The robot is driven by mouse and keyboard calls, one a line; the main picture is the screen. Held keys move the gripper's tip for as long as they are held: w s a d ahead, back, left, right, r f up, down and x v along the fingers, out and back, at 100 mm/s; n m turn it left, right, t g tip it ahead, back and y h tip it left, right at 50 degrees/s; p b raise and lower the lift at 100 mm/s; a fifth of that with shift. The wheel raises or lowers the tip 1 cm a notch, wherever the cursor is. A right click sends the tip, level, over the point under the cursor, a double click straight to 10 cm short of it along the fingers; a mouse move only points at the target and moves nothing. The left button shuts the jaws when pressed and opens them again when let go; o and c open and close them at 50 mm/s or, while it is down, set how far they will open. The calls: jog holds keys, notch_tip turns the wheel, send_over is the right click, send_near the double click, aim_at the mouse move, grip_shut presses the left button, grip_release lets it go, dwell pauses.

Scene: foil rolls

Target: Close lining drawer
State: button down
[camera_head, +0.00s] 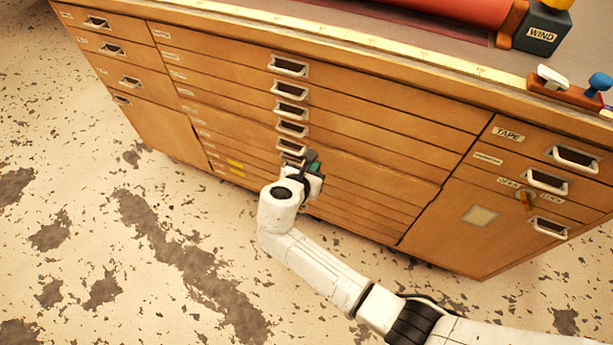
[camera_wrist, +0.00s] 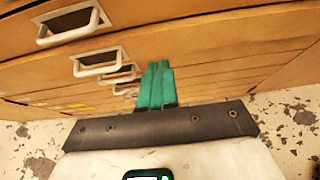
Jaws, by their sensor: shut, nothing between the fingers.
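The wooden cabinet (camera_head: 345,115) has a wide middle stack of shallow drawers with metal cup handles. The drawer labels are too small to read, so I cannot tell which drawer is the lining drawer. My gripper and arm hide parts of the lower drawers. No drawer stands clearly far out.
A red roll (camera_head: 460,10) and a dark block marked WIND (camera_head: 541,30) are on top. The speckled floor (camera_head: 130,270) in front is clear.

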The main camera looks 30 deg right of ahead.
aim_at(325, 151)
jog(key=w+d, duration=0.1)
jog(key=d, duration=0.1)
jog(key=w+d, duration=0.1)
jog(key=shift+w+d+f+b, duration=0.3)
jog(key=shift+d+f, duration=0.05)
jog(key=shift+d, duration=0.05)
jog(key=shift+w+d, duration=0.2)
jog(key=shift+r, duration=0.1)
